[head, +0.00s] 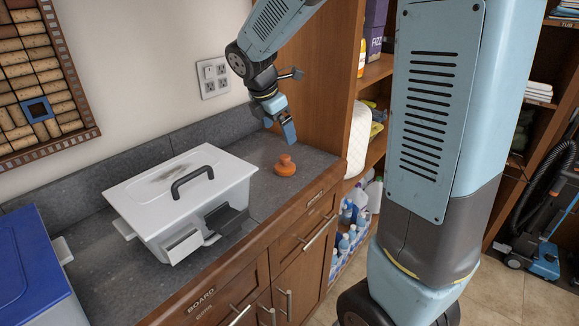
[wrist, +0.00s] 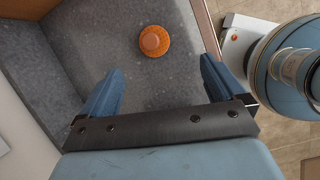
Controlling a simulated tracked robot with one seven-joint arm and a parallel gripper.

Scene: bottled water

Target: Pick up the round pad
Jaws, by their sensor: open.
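The round pad (head: 285,166) is orange with a knob on top. It sits upright on the grey counter, right of the white box. In the wrist view the round pad (wrist: 154,41) lies beyond the fingertips, roughly centred between them. My gripper (head: 289,132) is above the counter, over the pad and apart from it. In the wrist view my gripper (wrist: 158,72) has its two blue fingers spread wide with nothing between them.
A white lidded box (head: 183,196) with a dark handle stands on the counter (head: 120,262). A blue-lidded container (head: 30,268) is at the left. A wooden cabinet side (head: 312,85) rises just behind the pad. The counter around the pad is clear.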

